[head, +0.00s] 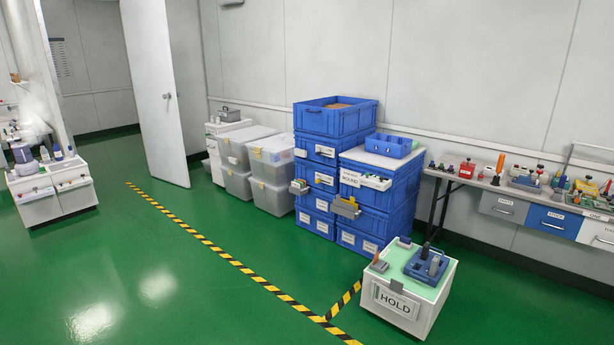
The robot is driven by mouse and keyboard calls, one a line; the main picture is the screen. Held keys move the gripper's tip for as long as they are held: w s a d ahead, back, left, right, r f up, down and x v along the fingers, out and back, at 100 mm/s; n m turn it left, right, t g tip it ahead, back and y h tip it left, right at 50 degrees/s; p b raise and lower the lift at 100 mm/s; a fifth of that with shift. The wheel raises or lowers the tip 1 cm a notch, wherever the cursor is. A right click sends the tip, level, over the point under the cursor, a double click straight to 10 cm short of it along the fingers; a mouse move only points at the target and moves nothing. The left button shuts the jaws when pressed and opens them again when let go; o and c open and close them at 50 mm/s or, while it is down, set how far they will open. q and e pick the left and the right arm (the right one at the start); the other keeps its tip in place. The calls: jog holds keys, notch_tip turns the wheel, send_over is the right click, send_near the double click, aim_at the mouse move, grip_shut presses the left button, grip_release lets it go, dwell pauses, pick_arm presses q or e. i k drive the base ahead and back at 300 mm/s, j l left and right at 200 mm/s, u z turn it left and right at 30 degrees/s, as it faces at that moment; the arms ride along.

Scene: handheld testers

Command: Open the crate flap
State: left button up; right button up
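Blue crates stand in two stacks near the back wall: a taller left stack (318,123) and a lower right stack (372,222). Several crate fronts carry white labels. On the right stack, a white labelled front piece (366,180) sits near the top, with small items behind it. A grey-tan piece (345,209) juts out below it. A similar small piece (299,188) juts from the left stack. I cannot tell which of these is the task's flap or how far each is open. Neither of my grippers is in view.
A white HOLD box (398,303) with a green top stands on the floor in front. Clear lidded bins (270,170) stand left of the crates. A workbench (481,187) with testers is on the right. Yellow-black tape (215,250) crosses open green floor.

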aim_at(313, 118)
jog(key=i+z, duration=0.1)
jog(key=i, duration=3.5)
